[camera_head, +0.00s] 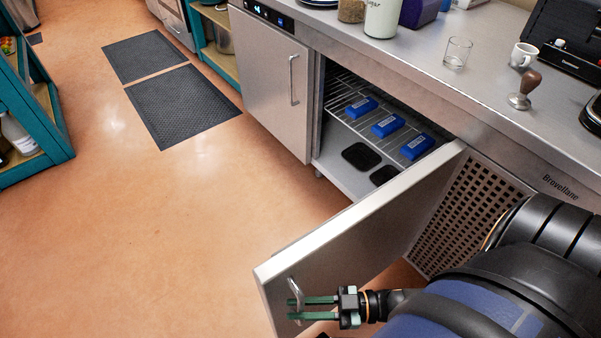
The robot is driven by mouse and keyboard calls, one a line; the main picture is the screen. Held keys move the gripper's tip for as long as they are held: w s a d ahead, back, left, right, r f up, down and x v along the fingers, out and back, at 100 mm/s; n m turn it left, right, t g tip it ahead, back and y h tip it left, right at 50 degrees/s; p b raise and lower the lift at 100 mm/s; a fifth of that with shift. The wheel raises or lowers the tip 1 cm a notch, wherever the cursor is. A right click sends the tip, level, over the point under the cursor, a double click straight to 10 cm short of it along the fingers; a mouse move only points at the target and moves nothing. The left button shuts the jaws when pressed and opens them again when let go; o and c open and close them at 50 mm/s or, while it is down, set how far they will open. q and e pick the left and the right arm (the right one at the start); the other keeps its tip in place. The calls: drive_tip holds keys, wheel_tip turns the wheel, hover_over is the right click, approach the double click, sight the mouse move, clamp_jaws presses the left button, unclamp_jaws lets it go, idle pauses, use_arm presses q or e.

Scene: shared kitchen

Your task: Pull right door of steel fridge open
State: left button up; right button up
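The steel fridge's right door (370,225) stands wide open, swung out from the counter over the floor. Its bar handle (294,288) is near the door's outer end, low in the view. My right gripper (298,308) is at this handle, with its green fingers apart and reaching across the handle's lower part. I cannot tell whether a finger touches the bar. The left door (270,80) of the fridge is closed, with its own handle (293,80). My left gripper is not in view.
Inside the fridge, several blue packs (388,125) lie on a wire shelf, with dark items (361,156) below. A glass (457,52), a cup (523,55) and a tamper (524,90) stand on the counter. Floor mats (182,103) lie left; the floor (160,230) around the door is clear.

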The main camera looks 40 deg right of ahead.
drive_tip(key=shift+o, duration=0.7)
drive_tip(key=v, duration=1.2)
drive_tip(key=shift+s+d, duration=0.2)
